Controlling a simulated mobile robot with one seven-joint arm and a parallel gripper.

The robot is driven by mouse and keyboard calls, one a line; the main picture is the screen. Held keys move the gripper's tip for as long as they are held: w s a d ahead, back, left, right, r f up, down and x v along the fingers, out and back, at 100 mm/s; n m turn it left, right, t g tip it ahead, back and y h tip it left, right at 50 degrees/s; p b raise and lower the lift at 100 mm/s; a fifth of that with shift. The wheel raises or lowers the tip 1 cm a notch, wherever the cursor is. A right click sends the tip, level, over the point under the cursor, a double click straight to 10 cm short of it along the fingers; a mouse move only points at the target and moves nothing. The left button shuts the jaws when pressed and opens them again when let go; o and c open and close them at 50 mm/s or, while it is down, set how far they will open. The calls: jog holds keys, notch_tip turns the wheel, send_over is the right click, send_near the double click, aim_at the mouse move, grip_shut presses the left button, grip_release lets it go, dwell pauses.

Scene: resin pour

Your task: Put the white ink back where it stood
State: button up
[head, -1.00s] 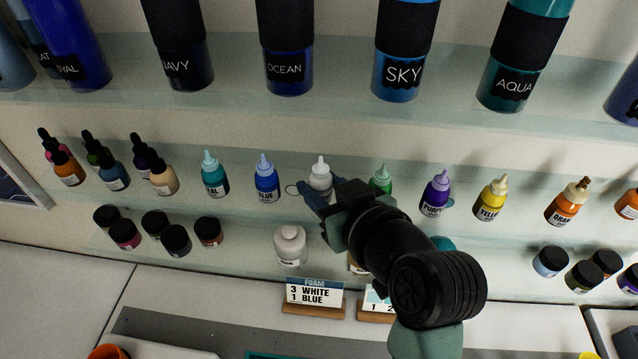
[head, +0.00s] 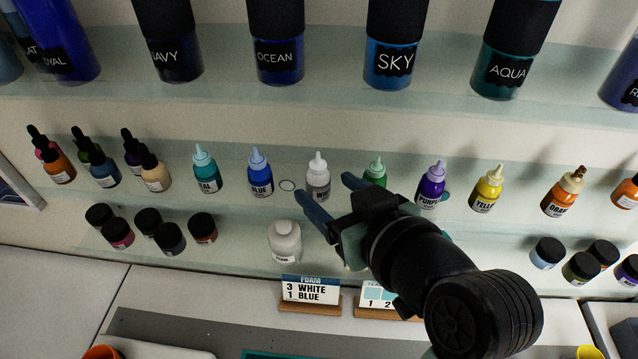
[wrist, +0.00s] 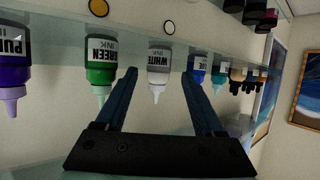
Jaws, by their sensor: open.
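The white ink (head: 318,180) is a small bottle with a white nozzle. It stands upright on the middle glass shelf, between the blue ink (head: 260,178) and the green ink (head: 375,172). A bare ring mark (head: 287,185) lies on the shelf just left of it. My gripper (head: 325,188) is open and empty, in front of and below the white ink. In the upside-down wrist view, the white ink (wrist: 158,65) shows between my two spread fingers, apart from both. A pale ring (wrist: 169,27) shows close to it there.
The purple ink (head: 431,185) and yellow ink (head: 487,190) stand further right, the teal ink (head: 206,170) left. A white jar (head: 285,241) stands on the lower shelf, above the foam card (head: 311,290). Large bottles such as SKY (head: 394,60) line the upper shelf.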

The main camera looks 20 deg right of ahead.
jog(key=p+v, duration=0.2)
jog(key=v, duration=0.5)
jog(key=shift+s, duration=0.4)
jog(key=shift+r, duration=0.1)
